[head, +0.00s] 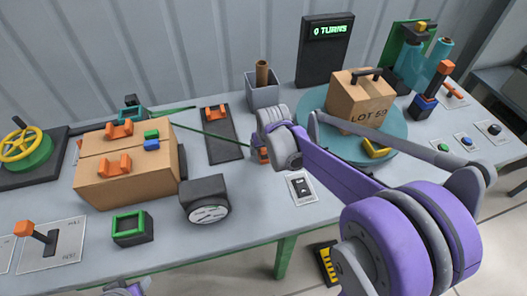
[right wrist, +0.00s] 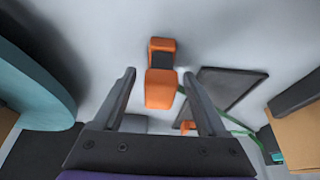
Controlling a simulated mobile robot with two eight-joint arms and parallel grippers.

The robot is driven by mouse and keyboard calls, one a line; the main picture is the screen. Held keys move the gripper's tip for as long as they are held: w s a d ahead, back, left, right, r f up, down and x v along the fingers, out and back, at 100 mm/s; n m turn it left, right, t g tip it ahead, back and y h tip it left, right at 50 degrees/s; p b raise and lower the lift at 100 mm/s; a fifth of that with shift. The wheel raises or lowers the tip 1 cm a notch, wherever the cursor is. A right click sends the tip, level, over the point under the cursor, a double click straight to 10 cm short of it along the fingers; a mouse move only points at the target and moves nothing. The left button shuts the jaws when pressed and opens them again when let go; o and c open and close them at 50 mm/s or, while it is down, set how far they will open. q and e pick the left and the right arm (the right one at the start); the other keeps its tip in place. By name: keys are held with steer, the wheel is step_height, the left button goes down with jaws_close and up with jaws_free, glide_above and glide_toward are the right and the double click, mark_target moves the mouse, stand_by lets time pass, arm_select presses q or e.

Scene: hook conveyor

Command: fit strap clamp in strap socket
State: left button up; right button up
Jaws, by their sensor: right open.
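An orange block with a dark gap (right wrist: 160,88), at the end of a green strap (right wrist: 236,128), appears to be the strap clamp. In the head view the orange block (head: 261,154) shows partly behind my right wrist. My right gripper (right wrist: 159,74) is open, with the block between its two fingers in the right wrist view. Whether the fingers touch it I cannot tell. An orange bracket (head: 215,112) sits on a dark plate (head: 222,145) to the left. I cannot tell which part is the strap socket.
A cardboard box (head: 110,185) stands at left, a dark scale-like block (head: 205,198) in front. A LOT 59 box (head: 358,98) stands on a teal turntable (head: 320,105) behind my right arm. A grey bin (head: 262,92) stands behind.

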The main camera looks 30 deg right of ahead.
jaws_close()
stand_by(0.4)
